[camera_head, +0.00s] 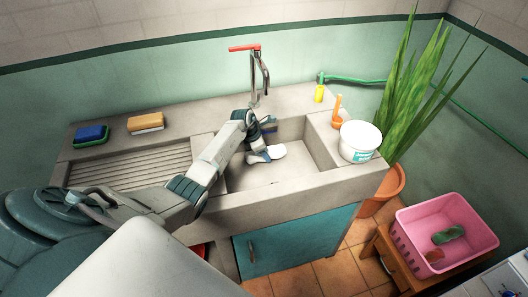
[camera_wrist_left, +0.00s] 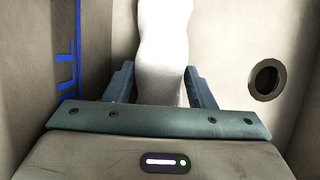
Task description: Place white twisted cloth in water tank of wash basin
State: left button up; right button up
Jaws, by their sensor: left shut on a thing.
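The white twisted cloth (camera_head: 272,152) is between the fingers of my left gripper (camera_head: 256,152), low inside the water tank (camera_head: 290,172) of the wash basin. In the left wrist view the cloth (camera_wrist_left: 163,40) stretches away from between the two blue-grey fingers of the gripper (camera_wrist_left: 163,85), which is shut on it. I cannot tell whether the cloth touches the tank floor. The tank's round drain hole (camera_wrist_left: 266,79) shows to the right of the cloth. My right gripper is not in view.
The tap (camera_head: 260,72) with a red handle stands behind the tank. A white tub (camera_head: 359,142), an orange scoop (camera_head: 337,110) and a yellow bottle (camera_head: 319,93) stand to the right. A ribbed washboard (camera_head: 130,168) lies left. Blue markings (camera_wrist_left: 68,50) run along the tank wall.

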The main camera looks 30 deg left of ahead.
pick_arm(q)
jog(key=o, duration=1.2)
jog(key=shift+r+p, duration=0.3)
jog(key=shift+p, duration=0.2)
jog(key=shift+a+r+b, duration=0.15)
jog(key=shift+r+b, duration=0.1)
jog(key=shift+b, duration=0.05)
jog(key=b+v, duration=0.1)
jog(key=v, duration=0.5)
jog(key=shift+s, duration=0.1)
jog(key=shift+s+r, duration=0.1)
jog(key=shift+r, duration=0.25)
